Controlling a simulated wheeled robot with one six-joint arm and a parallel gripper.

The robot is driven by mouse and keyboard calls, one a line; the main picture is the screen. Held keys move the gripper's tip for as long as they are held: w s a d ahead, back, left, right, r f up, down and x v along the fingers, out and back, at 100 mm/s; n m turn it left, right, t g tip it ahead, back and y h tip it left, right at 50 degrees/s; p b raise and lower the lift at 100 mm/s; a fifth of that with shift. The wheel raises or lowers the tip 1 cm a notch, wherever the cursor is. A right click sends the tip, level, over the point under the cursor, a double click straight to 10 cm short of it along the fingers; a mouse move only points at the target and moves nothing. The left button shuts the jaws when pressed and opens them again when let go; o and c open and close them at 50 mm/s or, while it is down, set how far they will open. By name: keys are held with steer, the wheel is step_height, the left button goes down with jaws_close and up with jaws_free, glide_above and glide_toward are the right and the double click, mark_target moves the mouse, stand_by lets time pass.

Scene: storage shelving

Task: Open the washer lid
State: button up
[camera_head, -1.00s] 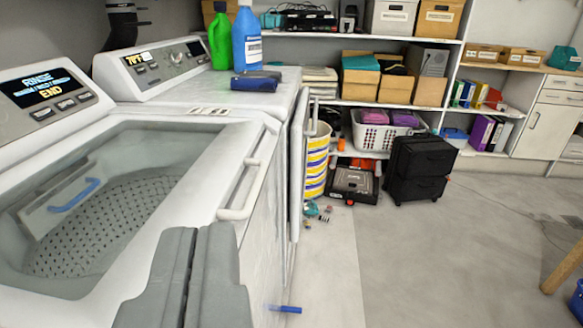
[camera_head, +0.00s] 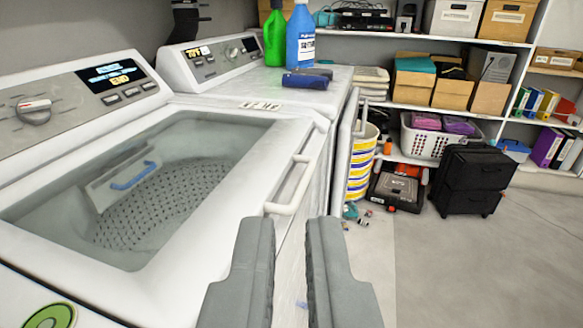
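The washer (camera_head: 175,285) is a white top-loader at the left. Its lid (camera_head: 225,145) has a large clear window and is down; the perforated drum (camera_head: 165,205) shows through it. A white bar handle (camera_head: 291,187) sits on the lid's right edge. My gripper (camera_head: 290,228) is in the lower middle, in front of the washer's right side. Its two grey fingers are apart with nothing between them. The fingertips are just below the handle in the picture; I cannot tell the exact distance, and no grip on it shows.
A second white machine (camera_head: 270,92) stands behind, with a green bottle (camera_head: 275,38) and a blue bottle (camera_head: 300,38) on top. A black case (camera_head: 470,180) and a white basket (camera_head: 432,145) stand by the back shelves. The floor (camera_head: 480,270) at right is clear.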

steer(key=shift+o, duration=0.9)
steer(key=shift+w+d+f, duration=0.1)
steer(key=shift+w+f, duration=0.1)
steer(key=shift+f, duration=0.1)
steer(key=m+g+y, duration=0.5)
steer(key=m+y, duration=0.4)
steer(key=y, duration=0.6)
glide_toward(302, 180)
steer(key=x, duration=0.9)
steer(key=shift+w+a+f, duration=0.25)
steer(key=shift+a+f, duration=0.05)
steer(key=shift+a, duration=0.05)
jaws_close()
